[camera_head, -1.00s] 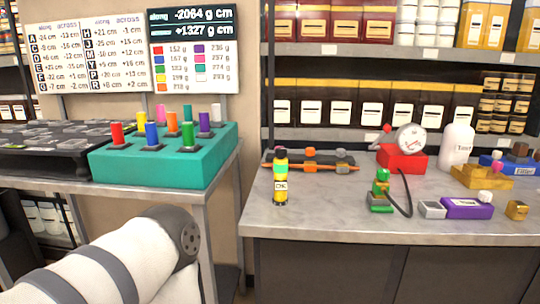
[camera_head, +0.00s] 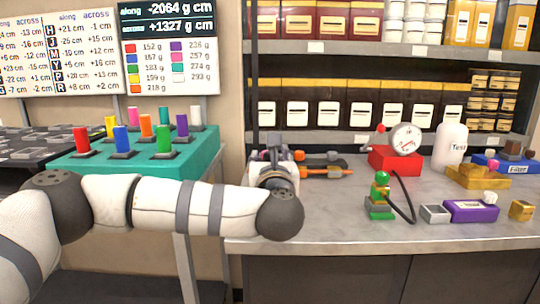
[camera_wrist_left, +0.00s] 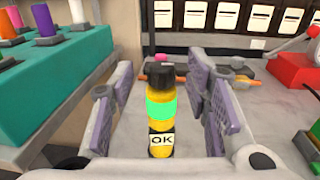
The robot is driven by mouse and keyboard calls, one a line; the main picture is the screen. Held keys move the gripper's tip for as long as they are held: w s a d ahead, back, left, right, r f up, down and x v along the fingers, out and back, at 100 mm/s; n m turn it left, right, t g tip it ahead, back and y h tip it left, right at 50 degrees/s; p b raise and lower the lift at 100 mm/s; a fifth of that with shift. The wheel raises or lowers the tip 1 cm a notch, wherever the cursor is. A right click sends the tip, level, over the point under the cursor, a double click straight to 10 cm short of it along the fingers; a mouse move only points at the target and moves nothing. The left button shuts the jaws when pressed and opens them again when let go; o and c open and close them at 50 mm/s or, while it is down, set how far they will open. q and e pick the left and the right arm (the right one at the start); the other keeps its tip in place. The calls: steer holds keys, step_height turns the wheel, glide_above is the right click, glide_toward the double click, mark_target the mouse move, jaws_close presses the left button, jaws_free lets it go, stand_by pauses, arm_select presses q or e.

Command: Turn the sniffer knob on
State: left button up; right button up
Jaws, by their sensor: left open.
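A yellow cylinder (camera_wrist_left: 160,145) with a black top, a green band and an "OK" label stands upright on the grey bench. It may be the sniffer; no knob is clearly marked. My left gripper (camera_wrist_left: 161,88) is open, with one finger on each side of the cylinder and visible gaps to both. In the head view my left gripper (camera_head: 274,160) and wrist hide the cylinder. A green device (camera_head: 380,205) with a black hose stands farther right on the bench. My right gripper is not in view.
A teal block (camera_head: 185,160) with several coloured pegs stands on the left table. Behind the cylinder lies an orange rod with clamps (camera_head: 322,172). A red gauge box (camera_head: 398,160), white bottle (camera_head: 450,147) and purple box (camera_head: 470,211) stand to the right.

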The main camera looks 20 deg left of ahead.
mark_target(270, 152)
arm_select(q)
steer(key=shift+x, duration=1.9)
steer(key=shift+d, duration=0.1)
jaws_close()
steer(key=shift+f+n+y, duration=0.15)
steer(key=shift+n+y, duration=0.15)
steer(key=shift+y, duration=0.2)
jaws_free()
steer(key=shift+s, duration=0.1)
steer(key=v, duration=1.2)
steer(key=shift+r, duration=0.3)
